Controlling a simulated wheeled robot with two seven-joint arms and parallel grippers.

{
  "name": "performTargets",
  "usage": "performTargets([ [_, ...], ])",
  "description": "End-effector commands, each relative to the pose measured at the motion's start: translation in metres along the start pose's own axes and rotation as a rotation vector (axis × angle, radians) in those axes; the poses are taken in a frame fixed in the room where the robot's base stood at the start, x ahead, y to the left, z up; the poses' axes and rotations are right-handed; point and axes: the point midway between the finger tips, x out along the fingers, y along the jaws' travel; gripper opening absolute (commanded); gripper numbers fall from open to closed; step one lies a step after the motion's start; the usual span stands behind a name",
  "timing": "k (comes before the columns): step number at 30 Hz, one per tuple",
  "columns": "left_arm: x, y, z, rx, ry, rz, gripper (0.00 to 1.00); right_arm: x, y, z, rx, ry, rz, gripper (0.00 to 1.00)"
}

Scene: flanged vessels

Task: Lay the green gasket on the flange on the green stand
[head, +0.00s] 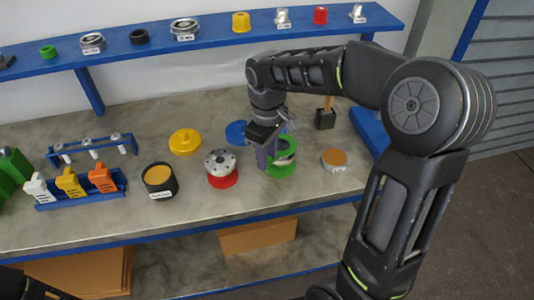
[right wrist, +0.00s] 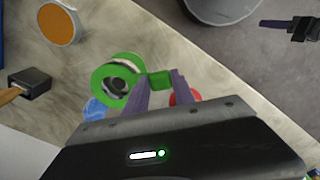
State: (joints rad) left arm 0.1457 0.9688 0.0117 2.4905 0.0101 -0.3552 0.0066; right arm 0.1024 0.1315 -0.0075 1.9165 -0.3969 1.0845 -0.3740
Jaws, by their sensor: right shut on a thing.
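My right gripper (head: 268,152) is over the bench at the green stand (head: 281,171). In the right wrist view, its fingers (right wrist: 160,80) are shut on the tab of the green gasket (right wrist: 104,74). The gasket's ring reaches out to the left of the fingers. A grey flange (right wrist: 117,87) with a dark middle shows through the ring. In the head view the gripper and wrist partly hide the gasket and the stand. I cannot tell whether the gasket touches the flange or is just above it.
A metal flange on a red stand (head: 222,178) is close on the left. A blue piece (head: 236,132) and a yellow one (head: 185,141) are behind. An orange-topped disc (head: 334,158) and a black block (head: 325,119) are to the right. A black cup (head: 160,184) stands further left.

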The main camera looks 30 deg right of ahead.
Motion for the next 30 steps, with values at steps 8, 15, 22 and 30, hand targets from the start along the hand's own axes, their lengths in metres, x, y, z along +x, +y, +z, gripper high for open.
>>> performTargets([
  [8, 0.007, -0.003, 0.000, 0.000, 0.000, 0.000, 0.36, 0.010, 0.000, 0.000, 0.000, 0.000, 0.000, 0.01],
  [15, 0.012, -0.004, 0.000, 0.000, 0.000, 0.000, 0.36, 0.017, 0.000, 0.000, 0.000, 0.000, 0.000, 0.01],
  [22, 0.011, -0.004, 0.000, 0.000, 0.000, 0.000, 0.36, 0.017, 0.000, 0.000, 0.000, 0.000, 0.000, 0.44],
  [30, 0.011, -0.004, 0.000, 0.000, 0.000, 0.000, 0.36, 0.017, 0.000, 0.000, 0.000, 0.000, 0.000, 0.56],
])
